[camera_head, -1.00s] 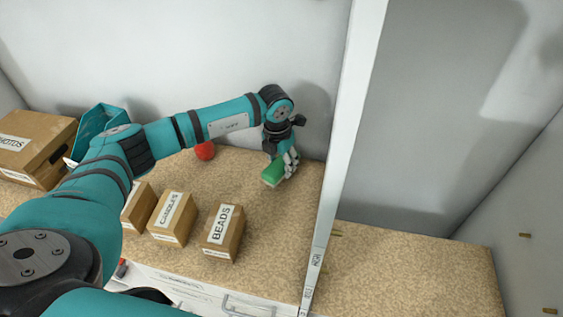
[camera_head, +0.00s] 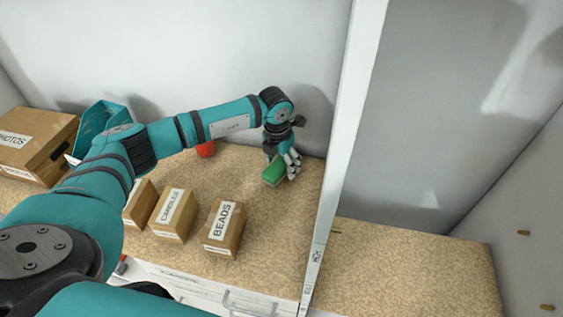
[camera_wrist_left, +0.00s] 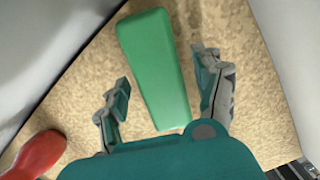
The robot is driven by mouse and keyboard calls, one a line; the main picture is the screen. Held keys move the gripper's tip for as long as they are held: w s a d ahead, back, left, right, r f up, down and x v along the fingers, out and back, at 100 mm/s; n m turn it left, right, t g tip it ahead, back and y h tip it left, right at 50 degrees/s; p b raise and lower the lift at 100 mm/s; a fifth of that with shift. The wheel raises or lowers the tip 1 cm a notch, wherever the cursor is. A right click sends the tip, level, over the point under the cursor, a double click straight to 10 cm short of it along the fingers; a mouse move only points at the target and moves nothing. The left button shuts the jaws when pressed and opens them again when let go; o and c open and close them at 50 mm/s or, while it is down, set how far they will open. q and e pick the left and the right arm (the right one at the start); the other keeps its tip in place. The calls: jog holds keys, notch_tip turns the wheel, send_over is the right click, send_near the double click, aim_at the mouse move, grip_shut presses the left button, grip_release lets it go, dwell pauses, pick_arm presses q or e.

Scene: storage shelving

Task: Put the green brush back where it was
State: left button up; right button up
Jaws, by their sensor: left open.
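The green brush (camera_head: 273,173) is on the speckled shelf board near the back right corner of the left bay, by the white upright. It also shows in the left wrist view (camera_wrist_left: 154,65), lengthwise between the fingers. My left gripper (camera_head: 284,165) reaches down at the brush from behind and the right. In the left wrist view my left gripper (camera_wrist_left: 165,88) is open, with a finger on each side of the brush and a gap to each. My right gripper is not in view.
Boxes labelled BEADS (camera_head: 224,230) and CANDLES (camera_head: 174,215) stand in front, with another beside them. A red object (camera_head: 205,148) is behind my left forearm. A PHOTOS box (camera_head: 38,147) and a teal holder (camera_head: 98,125) stand left. The white upright (camera_head: 343,140) is close right; the right bay's board is clear.

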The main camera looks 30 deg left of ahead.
aim_at(279, 165)
pick_arm(q)
notch_tip(279, 165, up, 12)
jog(key=s+b, duration=0.1)
jog(key=b, duration=0.2)
jog(key=shift+s+b, duration=0.25)
jog(key=shift+b, duration=0.15)
